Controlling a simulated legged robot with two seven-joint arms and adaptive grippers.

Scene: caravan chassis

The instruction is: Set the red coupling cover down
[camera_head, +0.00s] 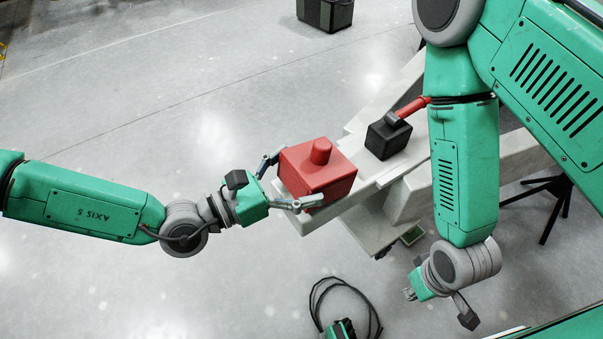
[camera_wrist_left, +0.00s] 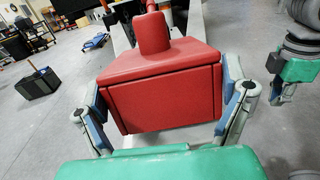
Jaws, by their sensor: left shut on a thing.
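The red coupling cover (camera_head: 318,172) is a box with a rounded knob on top. It is upright at the near end of the pale chassis beam (camera_head: 372,178); whether it touches the beam is hidden. My left gripper (camera_head: 295,181) is shut on it, with one finger on each side. In the left wrist view the cover (camera_wrist_left: 163,98) fills the middle between the two fingers (camera_wrist_left: 163,108). My right gripper (camera_head: 420,290) hangs apart at the lower right, off the chassis; its fingers are too small to read.
A black block with a red handle (camera_head: 387,138) stands on the chassis behind the cover. A looped black cable (camera_head: 345,283) and a green tool (camera_head: 341,329) lie on the floor in front. A dark crate (camera_head: 325,12) is at the back. The floor at left is clear.

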